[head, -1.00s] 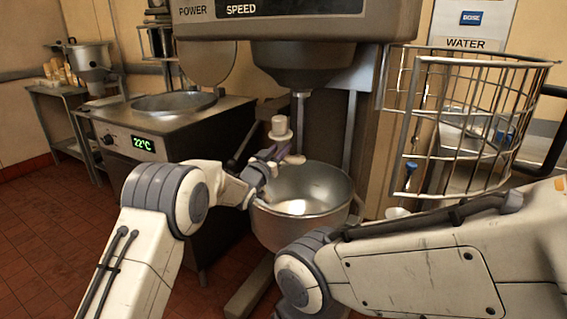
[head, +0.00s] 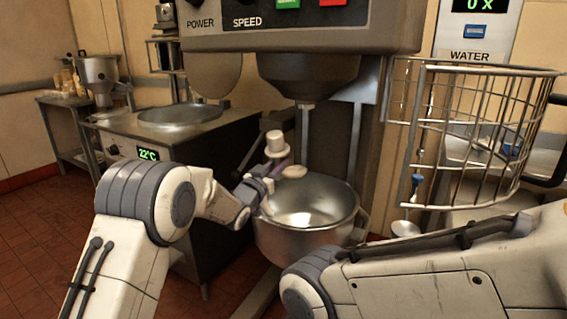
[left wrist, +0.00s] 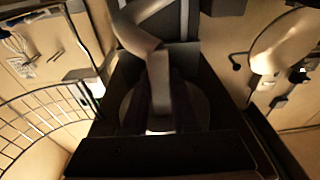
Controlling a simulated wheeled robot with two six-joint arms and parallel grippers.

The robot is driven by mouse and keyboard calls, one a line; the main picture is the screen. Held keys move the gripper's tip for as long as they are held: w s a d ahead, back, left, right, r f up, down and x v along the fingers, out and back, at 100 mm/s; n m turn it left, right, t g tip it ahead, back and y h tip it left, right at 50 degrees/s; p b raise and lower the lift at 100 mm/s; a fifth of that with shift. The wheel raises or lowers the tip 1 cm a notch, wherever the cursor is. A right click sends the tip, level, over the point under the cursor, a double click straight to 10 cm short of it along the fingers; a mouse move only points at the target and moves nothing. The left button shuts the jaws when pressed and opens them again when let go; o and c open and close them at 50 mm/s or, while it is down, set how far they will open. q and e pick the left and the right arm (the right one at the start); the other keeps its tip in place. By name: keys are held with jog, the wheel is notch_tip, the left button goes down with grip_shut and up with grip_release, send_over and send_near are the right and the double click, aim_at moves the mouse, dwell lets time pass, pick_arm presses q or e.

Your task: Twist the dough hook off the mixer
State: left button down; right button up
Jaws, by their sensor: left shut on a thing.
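The mixer (head: 390,35) stands in the middle of the head view, with its vertical shaft (head: 305,118) above a steel bowl (head: 285,232). My left gripper (head: 274,180) is over the bowl's left rim, left of and below the shaft. In the left wrist view a grey curved metal piece, seemingly the dough hook (left wrist: 160,75), runs between its jaws, which are shut on it. In the head view a pale cylinder (head: 276,140) and a pale disc (head: 293,171) show at the gripper; I cannot tell which part they are. My right gripper is out of view.
A wire basket guard (head: 480,70) stands to the right of the mixer, close above my right arm. A counter unit (head: 200,140) with a round basin and a temperature display stands at left. A water panel (head: 480,35) is on the back wall. The red floor at left is clear.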

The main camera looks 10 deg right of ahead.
pick_arm(q)
jog(key=shift+s+a+r+p, duration=0.15)
jog(key=shift+s+a+r, duration=0.25)
jog(key=shift+s+a, duration=0.75)
jog(key=shift+s+a+r+p, duration=0.15)
jog(key=shift+s+a+r, duration=0.25)
jog(key=shift+s+a, duration=0.75)
jog(key=shift+s+a+r+p, duration=0.15)
jog(key=shift+s+a+r, duration=0.35)
jog(key=shift+s, duration=1.1)
jog(key=shift+s+a+r+p, duration=0.2)
jog(key=shift+s+a+p, duration=0.05)
jog(key=shift+s+a, duration=0.7)
jog(key=shift+s+a+r+p, duration=0.2)
jog(key=shift+s+a, duration=0.5)
jog(key=shift+s, duration=0.45)
